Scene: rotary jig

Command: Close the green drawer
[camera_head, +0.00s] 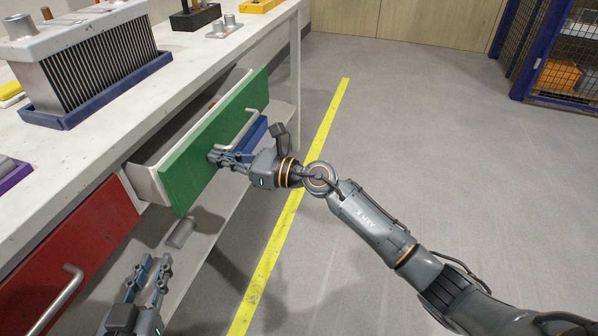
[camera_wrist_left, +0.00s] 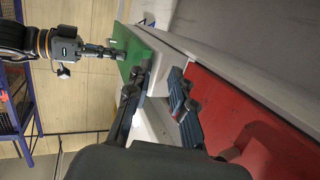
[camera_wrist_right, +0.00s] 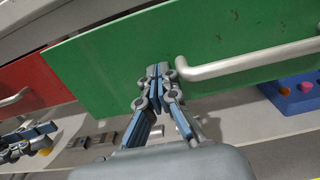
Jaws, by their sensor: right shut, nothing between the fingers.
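The green drawer (camera_head: 222,143) is pulled out from the white workbench, its pale side and inside showing. It has a silver bar handle (camera_head: 238,131), seen larger in the right wrist view (camera_wrist_right: 250,60). My right gripper (camera_head: 214,156) is shut and empty, with its fingertips at the green front, beside the handle's end (camera_wrist_right: 160,72). Whether the tips touch the front is hard to tell. My left gripper (camera_head: 152,270) is open and empty, low in front of the bench near the red drawer. The left wrist view shows its spread fingers (camera_wrist_left: 158,98) and the green drawer front (camera_wrist_left: 130,55).
The red drawer (camera_head: 75,240) beside it looks shut. A finned metal block (camera_head: 92,60) in a blue tray stands on the bench top. A lower shelf (camera_head: 215,225) holds a blue item (camera_wrist_right: 295,95). Open floor with a yellow line (camera_head: 290,205) lies to the right.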

